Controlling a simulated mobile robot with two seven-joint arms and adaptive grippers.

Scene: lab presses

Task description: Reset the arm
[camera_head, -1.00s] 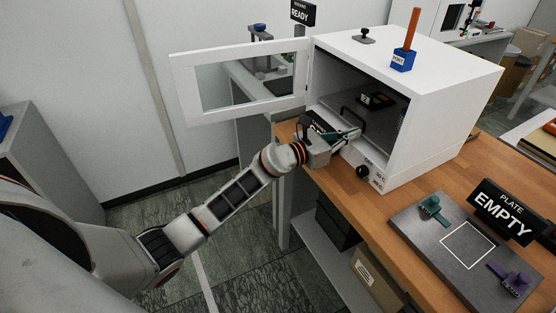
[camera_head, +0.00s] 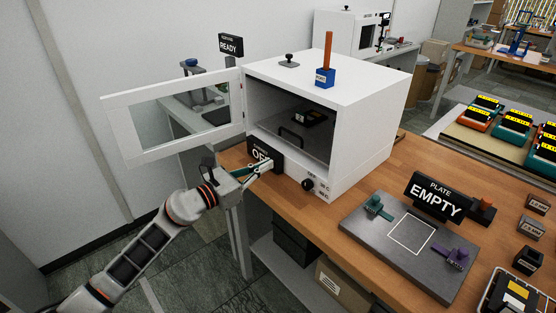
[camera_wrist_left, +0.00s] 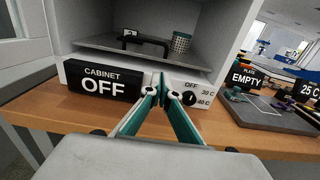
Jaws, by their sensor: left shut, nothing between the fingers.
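My left arm comes in from the left in the head view. Its left gripper (camera_head: 266,166) is shut and empty, just in front of the white cabinet (camera_head: 365,137), near the black "CABINET OFF" sign (camera_head: 260,155). In the left wrist view the teal fingers (camera_wrist_left: 160,85) meet at their tips, pointing toward the cabinet's front panel between the sign (camera_wrist_left: 104,83) and the dial (camera_wrist_left: 190,98). My right gripper is not in view.
The cabinet door (camera_head: 178,115) stands open to the left. A handled dark item (camera_head: 310,117) sits inside. A grey plate (camera_head: 360,226) with an "EMPTY" sign (camera_head: 437,201) lies on the wooden table (camera_head: 290,207) to the right. Boxes (camera_head: 340,285) stand under the table.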

